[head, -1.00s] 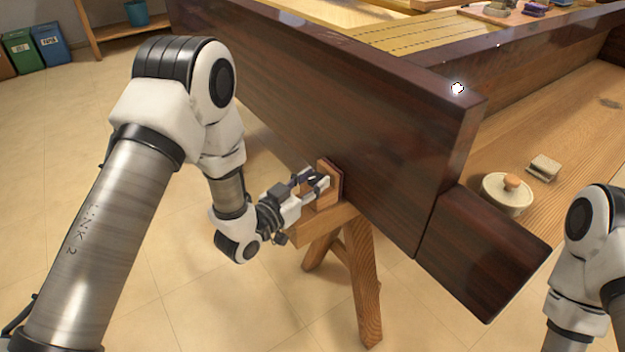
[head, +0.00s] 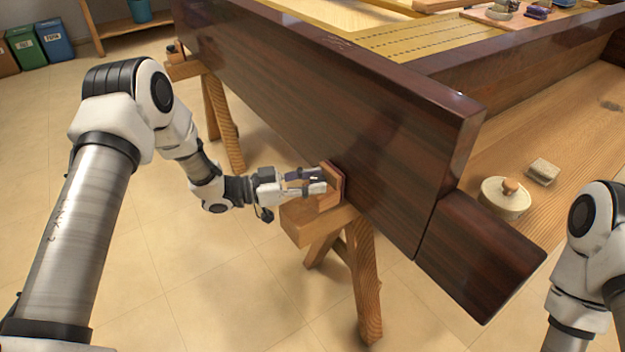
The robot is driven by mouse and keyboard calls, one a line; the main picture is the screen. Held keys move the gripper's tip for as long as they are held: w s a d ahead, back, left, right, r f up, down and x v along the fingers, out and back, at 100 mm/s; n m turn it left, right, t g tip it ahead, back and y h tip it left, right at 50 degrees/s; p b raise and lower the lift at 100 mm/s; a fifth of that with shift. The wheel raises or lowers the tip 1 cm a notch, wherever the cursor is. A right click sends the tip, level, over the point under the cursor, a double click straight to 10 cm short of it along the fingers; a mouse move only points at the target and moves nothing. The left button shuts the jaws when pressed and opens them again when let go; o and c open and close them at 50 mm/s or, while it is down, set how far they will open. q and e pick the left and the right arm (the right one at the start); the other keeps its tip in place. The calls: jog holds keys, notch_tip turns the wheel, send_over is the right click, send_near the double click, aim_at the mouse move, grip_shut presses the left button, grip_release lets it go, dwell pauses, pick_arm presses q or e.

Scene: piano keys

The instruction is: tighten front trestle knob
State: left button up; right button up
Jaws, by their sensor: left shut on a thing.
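The front wooden trestle (head: 361,270) stands under the near end of the dark piano case (head: 330,110). A small wooden clamp block (head: 332,186) on its top rests against the case side. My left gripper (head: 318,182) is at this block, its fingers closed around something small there. The knob itself is hidden between the fingers. My right arm (head: 590,250) shows at the right edge, but its gripper is out of view.
A second trestle (head: 217,120) stands farther back under the case. A round lidded pot (head: 505,197) and a small block (head: 542,171) lie on the wooden surface at right. Coloured bins (head: 40,45) stand far left.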

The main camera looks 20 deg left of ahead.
dwell(0.4)
pick_arm(q)
jog(key=o, duration=0.9)
jog(key=shift+c, duration=0.2)
jog(key=shift+a, duration=0.1)
